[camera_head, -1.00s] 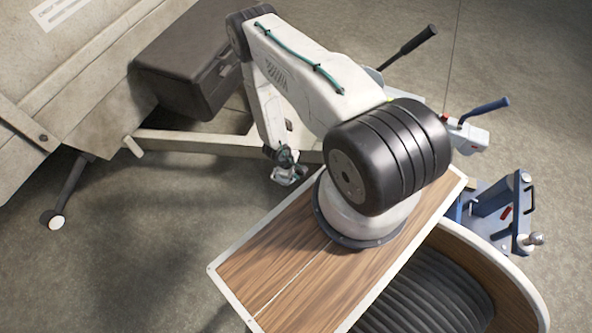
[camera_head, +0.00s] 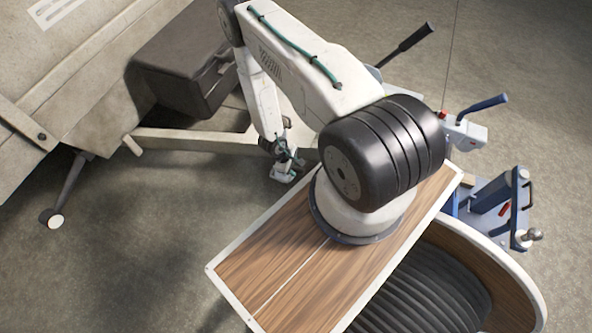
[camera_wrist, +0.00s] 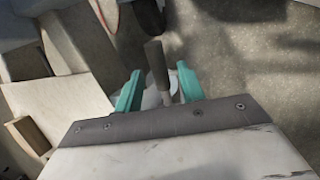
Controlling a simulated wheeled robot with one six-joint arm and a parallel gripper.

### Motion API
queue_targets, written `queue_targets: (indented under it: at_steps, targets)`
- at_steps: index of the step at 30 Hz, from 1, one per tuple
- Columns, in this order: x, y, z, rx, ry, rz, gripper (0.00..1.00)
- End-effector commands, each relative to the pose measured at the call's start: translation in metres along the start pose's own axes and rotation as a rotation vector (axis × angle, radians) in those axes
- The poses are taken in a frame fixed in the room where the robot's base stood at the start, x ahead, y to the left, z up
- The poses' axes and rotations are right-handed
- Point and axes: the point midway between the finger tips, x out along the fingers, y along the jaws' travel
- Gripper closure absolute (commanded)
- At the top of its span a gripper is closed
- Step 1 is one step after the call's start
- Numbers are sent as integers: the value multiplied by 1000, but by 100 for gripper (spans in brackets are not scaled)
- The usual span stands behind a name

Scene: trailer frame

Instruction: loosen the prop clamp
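My gripper (camera_wrist: 158,88) has two teal fingers spread apart in the wrist view. A grey-brown bar-like handle (camera_wrist: 157,65) stands between and just beyond them, above a pale part (camera_wrist: 151,98). I cannot tell whether either finger touches it, or for certain that it is the prop clamp's handle. In the head view my gripper (camera_head: 285,170) hangs low beside the trailer's pale frame bar (camera_head: 190,140). The clamp is not clear there; my arm and gripper cover much of that area.
A dark box (camera_head: 180,85) sits on the frame by the trailer body (camera_head: 70,70). A leg with a small wheel (camera_head: 54,218) stands at left. A black lever (camera_head: 408,45) and a blue-handled hitch (camera_head: 480,108) are at right. Open floor lies at lower left.

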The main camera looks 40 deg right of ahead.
Motion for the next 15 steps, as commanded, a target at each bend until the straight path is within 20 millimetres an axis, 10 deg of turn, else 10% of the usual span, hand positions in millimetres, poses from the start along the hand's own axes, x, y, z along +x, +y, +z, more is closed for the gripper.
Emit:
queue_targets:
  at_steps: [15]
  targets:
    - [-40,-1,1,0,-1,-2,61]
